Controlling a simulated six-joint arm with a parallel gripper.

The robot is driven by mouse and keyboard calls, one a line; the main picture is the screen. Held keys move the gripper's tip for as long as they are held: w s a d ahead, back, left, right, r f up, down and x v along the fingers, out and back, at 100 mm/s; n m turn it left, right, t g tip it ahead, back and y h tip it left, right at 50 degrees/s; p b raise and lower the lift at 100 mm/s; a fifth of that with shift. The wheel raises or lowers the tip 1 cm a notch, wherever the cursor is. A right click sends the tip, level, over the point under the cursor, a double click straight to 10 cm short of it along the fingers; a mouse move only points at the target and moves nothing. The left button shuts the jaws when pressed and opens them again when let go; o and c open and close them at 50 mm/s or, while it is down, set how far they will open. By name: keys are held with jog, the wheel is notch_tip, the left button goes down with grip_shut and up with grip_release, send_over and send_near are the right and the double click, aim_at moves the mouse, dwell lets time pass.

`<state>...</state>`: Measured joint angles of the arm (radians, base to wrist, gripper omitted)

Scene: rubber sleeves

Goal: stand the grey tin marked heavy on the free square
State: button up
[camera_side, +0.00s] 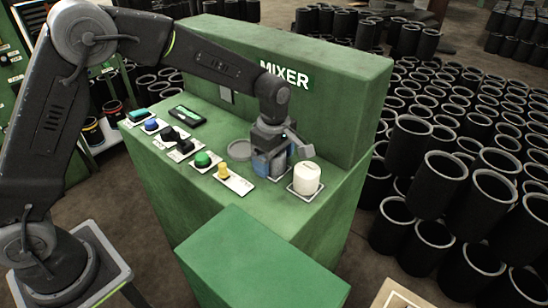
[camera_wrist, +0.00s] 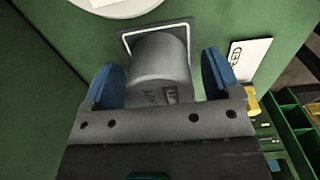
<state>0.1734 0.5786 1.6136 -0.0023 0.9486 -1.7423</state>
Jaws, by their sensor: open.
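The grey tin (camera_wrist: 160,75) is between the two blue fingers of my gripper (camera_wrist: 163,80) in the wrist view. Dark lettering shows on its side, but I cannot read it fully. A white-outlined square (camera_wrist: 124,36) frames the tin's far end, and the tin appears to stand inside it. A gap shows between the tin and each finger, so my gripper is open around it. In the side view my gripper (camera_side: 270,163) is low over the green machine top (camera_side: 215,120), and its fingers largely hide the tin.
A white tin (camera_side: 306,178) stands on another outlined square close to the right of my gripper. Buttons, including a green one (camera_side: 203,159) and a yellow one (camera_side: 223,170), line the left. The mixer's back wall (camera_side: 310,60) rises behind.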

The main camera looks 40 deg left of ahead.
notch_tip(320, 180, up, 11)
jog(key=shift+r, duration=0.6)
jog(key=s+a+r+m+t, duration=0.1)
jog(key=s+a+r+m, duration=0.25)
jog(key=s, duration=0.25)
jog(key=s+a+r+m+t, duration=0.2)
jog(key=s+r+m, duration=0.1)
jog(key=s+m, duration=0.25)
jog(key=s+a+f+m+t, duration=0.1)
jog(key=s+m, duration=0.3)
jog(key=s, duration=0.3)
jog(key=s+a+f+m+t, duration=0.1)
jog(key=s+f+m, duration=0.1)
jog(key=s+m, duration=0.3)
jog(key=shift+s+a+t, duration=0.3)
jog(key=shift+s+a, duration=0.05)
jog(key=shift+s, duration=0.75)
